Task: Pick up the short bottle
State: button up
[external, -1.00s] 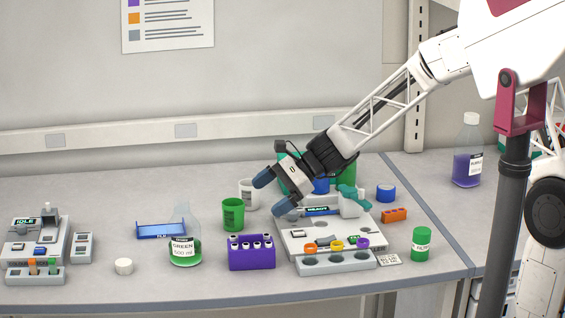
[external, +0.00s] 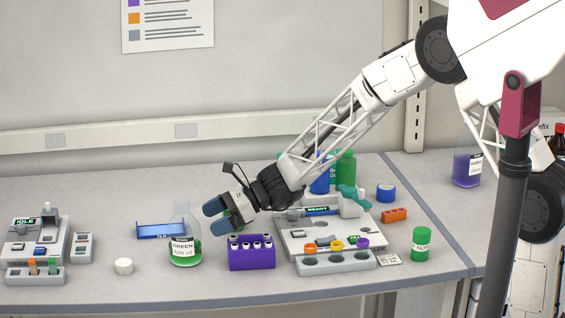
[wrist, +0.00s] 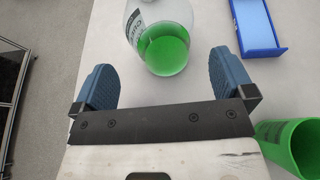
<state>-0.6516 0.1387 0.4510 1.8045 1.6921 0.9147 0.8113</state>
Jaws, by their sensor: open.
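A clear bottle with green liquid and a label reading GREEN, 500 ml (external: 185,250), stands upright and uncapped on the bench, left of the purple rack. My gripper (external: 213,217) is open and empty, above and to the right of this bottle. In the wrist view the bottle (wrist: 162,40) is ahead, between the lines of the two blue fingers (wrist: 165,72), and I see no contact. Which bottle is the short one is not marked.
A purple rack with vials (external: 251,258) stands close right of the GREEN bottle. A blue tray (external: 160,231) lies behind left. A green beaker (wrist: 296,148) is beside my gripper. A grey device (external: 350,238) is right.

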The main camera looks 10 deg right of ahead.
aim_at(188, 229)
jog(key=shift+x, duration=1.15)
jog(key=shift+x, duration=2.65)
jog(key=shift+c, duration=0.3)
jog(key=c, duration=0.8)
jog(key=shift+r, duration=0.3)
jog(key=shift+r, duration=4.7)
